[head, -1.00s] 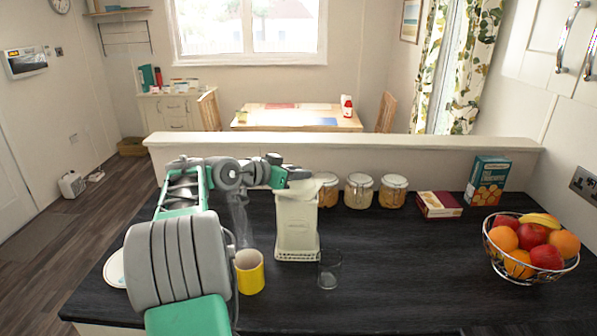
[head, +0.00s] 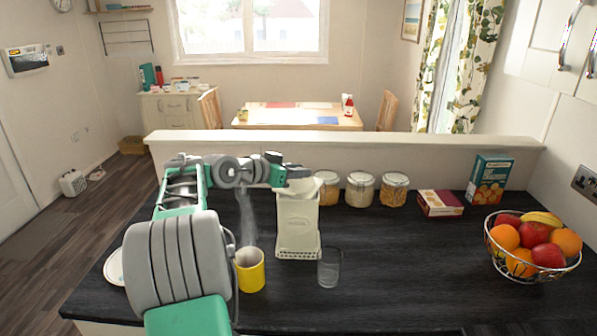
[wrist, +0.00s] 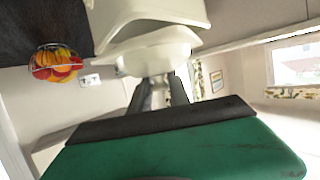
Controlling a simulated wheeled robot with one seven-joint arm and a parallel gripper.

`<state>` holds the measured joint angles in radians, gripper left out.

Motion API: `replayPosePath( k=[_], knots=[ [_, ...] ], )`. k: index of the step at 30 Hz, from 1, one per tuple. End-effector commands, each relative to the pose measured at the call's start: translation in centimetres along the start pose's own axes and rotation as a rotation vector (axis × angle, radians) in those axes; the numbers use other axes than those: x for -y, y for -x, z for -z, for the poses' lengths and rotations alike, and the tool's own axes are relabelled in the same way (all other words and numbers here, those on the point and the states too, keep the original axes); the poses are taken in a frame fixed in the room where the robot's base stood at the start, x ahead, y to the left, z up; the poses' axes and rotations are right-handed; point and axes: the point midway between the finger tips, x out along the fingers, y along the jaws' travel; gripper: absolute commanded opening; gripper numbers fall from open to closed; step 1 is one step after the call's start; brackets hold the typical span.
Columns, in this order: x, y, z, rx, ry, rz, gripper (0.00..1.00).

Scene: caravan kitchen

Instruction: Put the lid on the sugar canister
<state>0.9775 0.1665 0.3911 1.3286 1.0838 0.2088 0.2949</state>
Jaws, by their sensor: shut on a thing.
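My gripper (head: 298,173) is over the canister's top. In the wrist view my gripper (wrist: 161,88) is shut on a pale, rounded lid (wrist: 160,52). The lid is at the canister's top. I cannot tell whether it touches the rim or is seated. In the head view the gripper and arm partly hide the lid and the canister's mouth.
A clear glass (head: 329,268) and a yellow mug (head: 250,271) stand in front of the canister. Several glass jars (head: 360,190) line the low wall behind. A maroon box (head: 440,203), a teal box (head: 489,180) and a fruit bowl (head: 532,246) are right. The front-right worktop is clear.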

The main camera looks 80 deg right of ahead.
Motion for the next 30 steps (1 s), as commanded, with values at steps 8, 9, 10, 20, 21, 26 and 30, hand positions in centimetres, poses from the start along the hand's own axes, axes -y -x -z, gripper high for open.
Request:
replayPosePath(
  k=[8,9,10,20,21,26,30],
  knots=[
    [0.02,-0.02,-0.03,-0.001,-0.001,0.001,0.00],
    [0.02,-0.01,0.01,-0.001,-0.001,0.001,0.00],
    [0.02,0.01,0.04,-0.001,-0.001,0.001,0.00],
    [0.02,-0.08,-0.20,-0.001,-0.001,0.000,0.00],
    [0.02,-0.11,-0.29,-0.001,-0.001,0.000,0.00],
    [0.02,-0.22,-0.61,-0.001,0.000,0.000,0.00],
    [0.02,-0.32,-0.87,-0.001,-0.001,0.000,0.00]
  ],
)
